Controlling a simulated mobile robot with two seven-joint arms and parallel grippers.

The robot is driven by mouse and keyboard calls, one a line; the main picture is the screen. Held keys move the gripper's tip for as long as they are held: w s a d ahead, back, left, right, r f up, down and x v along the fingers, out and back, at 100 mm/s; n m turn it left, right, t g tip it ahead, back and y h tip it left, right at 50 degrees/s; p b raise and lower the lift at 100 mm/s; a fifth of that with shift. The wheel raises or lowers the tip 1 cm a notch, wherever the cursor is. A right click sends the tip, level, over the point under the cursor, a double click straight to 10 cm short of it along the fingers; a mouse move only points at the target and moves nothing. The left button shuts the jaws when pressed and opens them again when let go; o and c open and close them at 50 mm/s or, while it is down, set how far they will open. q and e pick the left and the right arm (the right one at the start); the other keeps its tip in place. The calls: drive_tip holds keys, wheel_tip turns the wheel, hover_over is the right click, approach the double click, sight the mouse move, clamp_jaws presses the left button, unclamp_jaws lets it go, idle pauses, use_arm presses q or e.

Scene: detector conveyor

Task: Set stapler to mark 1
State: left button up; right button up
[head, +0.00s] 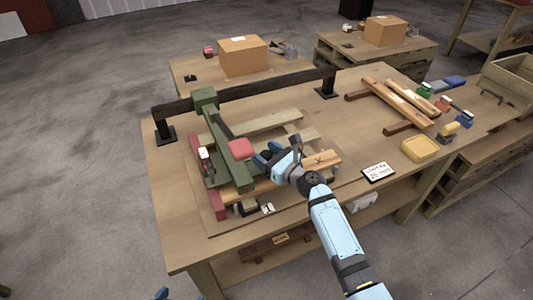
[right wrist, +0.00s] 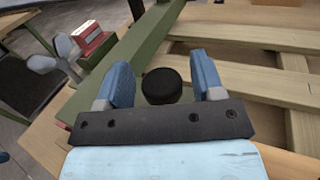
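A long green beam (head: 228,145) lies across wooden slats on the workbench, with a rounded red pad (head: 240,149) on it. I take this green assembly for the stapler, but cannot be sure. My right gripper (head: 268,154) is beside the red pad. In the right wrist view its blue fingers (right wrist: 161,82) are open, one on each side of a round black knob (right wrist: 161,87), with gaps on both sides. No numbered mark is readable. A small blue piece at the bottom edge may be my left gripper (head: 161,293); its fingers are unclear.
A black rail (head: 247,92) on posts spans behind the beam. A red-and-white block (right wrist: 92,39) and a grey lobed part (right wrist: 62,50) sit beside the beam.

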drive_tip(key=shift+s+d, duration=0.15)
drive_tip(key=shift+d, duration=0.05)
drive_tip(key=v, duration=1.3)
drive_tip(key=shift+s, duration=0.25)
drive_tip(key=shift+d, duration=0.1)
drive_tip(key=s+d+f+n+h+p, duration=0.2)
drive_tip(key=s+n+h+p, duration=0.1)
drive_tip(key=s+n, duration=0.5)
drive_tip(key=s+d+f+n+g+h+p, duration=0.1)
drive_tip(key=s+d+f+n+h+p, duration=0.1)
drive_tip(key=s+n, duration=0.6)
drive_tip(key=s+d+f+n+g+h+p, duration=0.1)
drive_tip(key=s+n+h+p, duration=0.3)
drive_tip(key=s+n, duration=0.4)
drive_tip(key=d+f+n, duration=0.1)
drive_tip(key=n, duration=0.5)
drive_tip(key=shift+f+n, duration=0.25)
drive_tip(key=shift+n, duration=0.05)
